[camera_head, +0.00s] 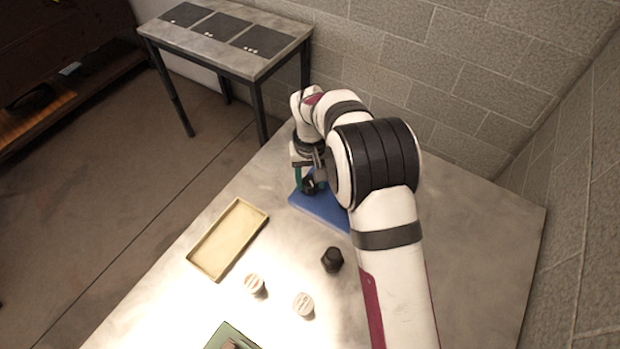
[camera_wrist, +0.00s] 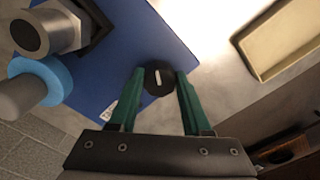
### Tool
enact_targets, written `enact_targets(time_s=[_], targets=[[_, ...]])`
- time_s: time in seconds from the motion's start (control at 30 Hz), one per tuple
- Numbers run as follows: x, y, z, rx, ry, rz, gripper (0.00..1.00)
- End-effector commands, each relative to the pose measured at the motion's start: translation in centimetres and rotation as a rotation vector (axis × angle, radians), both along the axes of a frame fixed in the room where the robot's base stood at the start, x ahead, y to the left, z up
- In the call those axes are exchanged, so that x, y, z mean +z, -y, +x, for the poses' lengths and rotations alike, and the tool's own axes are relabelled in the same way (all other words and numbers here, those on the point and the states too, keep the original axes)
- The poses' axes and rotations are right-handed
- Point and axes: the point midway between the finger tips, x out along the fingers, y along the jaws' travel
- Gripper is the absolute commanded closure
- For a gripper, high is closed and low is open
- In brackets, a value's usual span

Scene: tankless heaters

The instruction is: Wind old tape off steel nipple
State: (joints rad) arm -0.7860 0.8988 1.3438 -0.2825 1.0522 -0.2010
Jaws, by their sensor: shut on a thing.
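My gripper (camera_wrist: 160,83) has two green fingers, one on each side of a dark round knob (camera_wrist: 158,80) with a white line on its top, and is shut on it. The knob is over or on the blue mat (camera_wrist: 155,32). A silver metal fitting (camera_wrist: 35,32), which looks like the steel nipple, is at the upper left of the wrist view beside a black holder (camera_wrist: 97,27). No tape can be made out on it. In the head view my gripper (camera_head: 305,184) is over the blue mat (camera_head: 325,211), and my arm hides part of this area.
A blue ring (camera_wrist: 52,78) around a grey cylinder (camera_wrist: 18,97) is beside the fitting. A shallow tan tray (camera_head: 258,220), two pale round pieces (camera_head: 254,283) (camera_head: 303,304), a black piece (camera_head: 332,259) and a green mat (camera_head: 222,332) are on the table. A block wall stands behind.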

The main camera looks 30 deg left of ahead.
Motion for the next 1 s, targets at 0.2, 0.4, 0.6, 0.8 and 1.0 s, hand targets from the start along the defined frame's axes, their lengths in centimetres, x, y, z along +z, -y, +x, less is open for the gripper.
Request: enact_targets(time_s=[0.2, 0.4, 0.6, 0.8, 1.0], targets=[[0.05, 0.04, 0.11, 0.174, 0.002, 0.001, 1.00], [0.05, 0.06, 0.16, 0.300, 0.002, 0.001, 1.00], [0.05, 0.06, 0.19, 0.381, 0.002, 0.001, 1.00], [0.04, 0.07, 0.20, 0.419, 0.002, 0.001, 1.00], [0.05, 0.07, 0.20, 0.429, 0.003, 0.001, 1.00]])
